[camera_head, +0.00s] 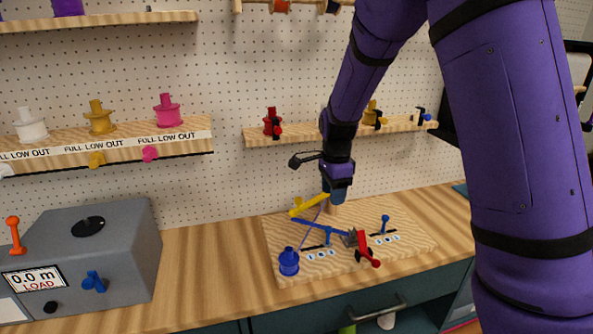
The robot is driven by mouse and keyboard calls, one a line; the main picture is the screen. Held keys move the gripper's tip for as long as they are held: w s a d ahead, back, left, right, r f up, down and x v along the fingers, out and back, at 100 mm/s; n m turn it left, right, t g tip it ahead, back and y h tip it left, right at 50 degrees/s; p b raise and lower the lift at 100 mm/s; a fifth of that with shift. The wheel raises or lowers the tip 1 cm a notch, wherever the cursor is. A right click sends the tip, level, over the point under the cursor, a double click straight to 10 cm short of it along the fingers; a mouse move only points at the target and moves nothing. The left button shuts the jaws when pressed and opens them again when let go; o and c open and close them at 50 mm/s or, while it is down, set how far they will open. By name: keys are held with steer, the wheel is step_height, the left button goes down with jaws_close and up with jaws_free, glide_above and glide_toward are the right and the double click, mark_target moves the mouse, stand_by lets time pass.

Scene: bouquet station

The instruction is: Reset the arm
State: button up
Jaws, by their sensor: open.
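My purple arm reaches in from the upper right. My gripper (338,190) points down over the wooden board (415,238) on the bench. Its fingers are small and dark in this view. A yellow bar (308,206) lies just left of the fingertips; I cannot tell whether they touch. A blue lever arm (318,229), a blue knob (289,262), a red handle (366,249) and a small blue lever (384,224) are on the board below and around the gripper. Part of the board's back is hidden behind the gripper.
A grey box (125,245) with a "0.0 m LOAD" display and an orange lever (14,236) stands at the left. Shelves with white, yellow and pink spools (168,110) hang above. A second shelf (300,135) is behind my gripper. Bench is clear between box and board.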

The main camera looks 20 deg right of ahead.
steer(key=shift+r, duration=0.1)
steer(key=s+d+r+n+t+y, duration=0.1)
steer(key=s+d+r+n+t, duration=0.1)
steer(key=s+r+n, duration=1)
steer(key=s+r+n+t, duration=0.1)
steer(key=s+r+n, duration=0.1)
steer(key=s, duration=0.4)
steer(key=s+r+n+t, duration=0.1)
steer(key=s+r+n, duration=0.1)
steer(key=s, duration=0.3)
steer(key=s+d+r+n+t+h, duration=0.1)
steer(key=s+r+n, duration=0.1)
steer(key=s+r, duration=0.2)
steer(key=s, duration=0.2)
steer(key=shift+s+r, duration=0.25)
steer(key=shift+s, duration=0.1)
